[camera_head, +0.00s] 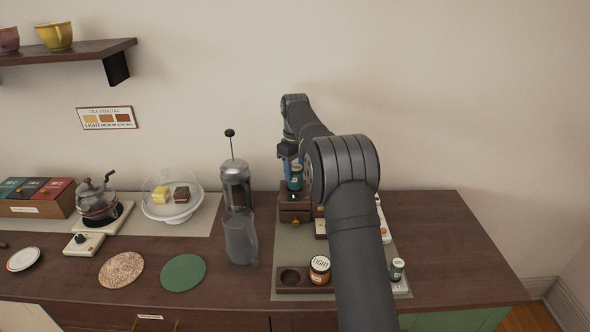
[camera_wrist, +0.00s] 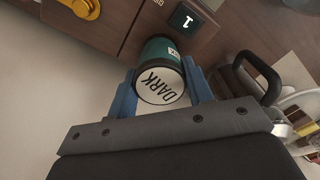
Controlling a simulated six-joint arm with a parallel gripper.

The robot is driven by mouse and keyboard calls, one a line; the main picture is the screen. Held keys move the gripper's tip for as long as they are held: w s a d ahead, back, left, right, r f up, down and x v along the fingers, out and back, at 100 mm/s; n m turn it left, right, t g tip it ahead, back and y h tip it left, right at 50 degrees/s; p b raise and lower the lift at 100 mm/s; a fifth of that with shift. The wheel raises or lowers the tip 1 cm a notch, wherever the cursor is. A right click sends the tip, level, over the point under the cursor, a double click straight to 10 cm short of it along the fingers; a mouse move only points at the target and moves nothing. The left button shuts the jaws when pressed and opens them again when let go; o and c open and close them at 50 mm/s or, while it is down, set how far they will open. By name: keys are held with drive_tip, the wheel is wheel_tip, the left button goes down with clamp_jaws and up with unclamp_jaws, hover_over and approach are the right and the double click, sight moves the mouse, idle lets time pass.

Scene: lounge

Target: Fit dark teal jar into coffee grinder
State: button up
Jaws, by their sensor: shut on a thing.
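The dark teal jar (camera_head: 295,178) is between the fingers of my gripper (camera_head: 291,152), just above the brown wooden grinder body (camera_head: 296,214) in the head view. In the wrist view, the jar's white end (camera_wrist: 160,86) reads DARK, and its teal side (camera_wrist: 159,51) points towards a wooden face (camera_wrist: 215,45) with a black "1" plate (camera_wrist: 186,18). The blue fingers of my gripper (camera_wrist: 162,84) are shut on the jar from both sides. I cannot tell whether the jar touches the wood. My arm hides part of the grinder's right side.
A wooden holder (camera_head: 291,292) with an empty round hole and a LIGHT jar (camera_head: 320,269) stands in front. A small green-white jar (camera_head: 397,268) is at right. A French press (camera_head: 236,185) and a glass jug (camera_head: 241,237) stand close on the left. The counter's right end is clear.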

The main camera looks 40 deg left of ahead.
drive_tip(key=shift+f, duration=1.2)
drive_tip(key=o, duration=1.1)
drive_tip(key=shift+o, duration=0.2)
drive_tip(key=shift+r, duration=3.75)
drive_tip(key=shift+f, duration=0.1)
wheel_tip(320, 180, down, 7)
drive_tip(key=shift+f, duration=0.2)
